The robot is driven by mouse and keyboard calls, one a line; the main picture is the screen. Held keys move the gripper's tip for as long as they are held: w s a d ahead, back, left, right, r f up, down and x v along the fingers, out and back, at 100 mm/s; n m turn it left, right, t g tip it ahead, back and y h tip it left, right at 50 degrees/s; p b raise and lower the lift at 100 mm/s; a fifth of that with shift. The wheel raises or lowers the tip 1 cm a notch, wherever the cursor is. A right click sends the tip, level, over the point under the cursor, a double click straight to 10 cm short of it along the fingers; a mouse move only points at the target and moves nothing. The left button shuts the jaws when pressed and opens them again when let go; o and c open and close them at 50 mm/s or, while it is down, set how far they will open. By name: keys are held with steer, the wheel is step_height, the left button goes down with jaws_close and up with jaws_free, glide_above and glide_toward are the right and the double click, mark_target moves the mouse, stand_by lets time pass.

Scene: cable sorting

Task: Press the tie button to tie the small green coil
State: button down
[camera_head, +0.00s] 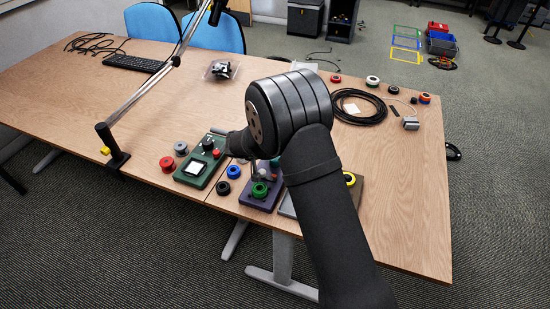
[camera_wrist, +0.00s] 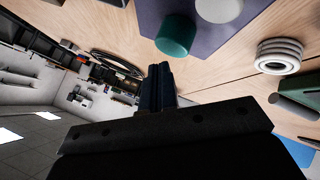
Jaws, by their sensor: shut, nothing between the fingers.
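The small green coil (camera_head: 260,190) lies on the purple tying station (camera_head: 247,200) near the front edge of the table. Beside it on the station is a teal knob-like part, which shows as a teal cylinder (camera_wrist: 176,35) in the wrist view, with a pale round part (camera_wrist: 219,8) next to it. I cannot tell for certain which of these is the tie button. My gripper (camera_wrist: 159,82) is shut and empty; its fingers show below the teal cylinder, apart from it in the picture. In the head view my arm hides most of the gripper and part of the station.
A green station (camera_head: 190,181) with a white pad stands left of the purple one. Blue (camera_head: 234,172), black (camera_head: 223,188), red (camera_head: 167,164) and grey (camera_head: 181,149) coils lie around them. A large black cable loop (camera_head: 359,119) lies behind. A lamp arm (camera_head: 150,90) rises at left.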

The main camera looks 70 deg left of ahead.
steer(key=shift+f, duration=0.1)
stand_by(0.3)
steer(key=shift+f, duration=0.35)
steer(key=shift+f, duration=0.8)
stand_by(0.8)
steer(key=shift+r, duration=1.25)
steer(key=shift+r, duration=2.5)
steer(key=shift+f, duration=0.15)
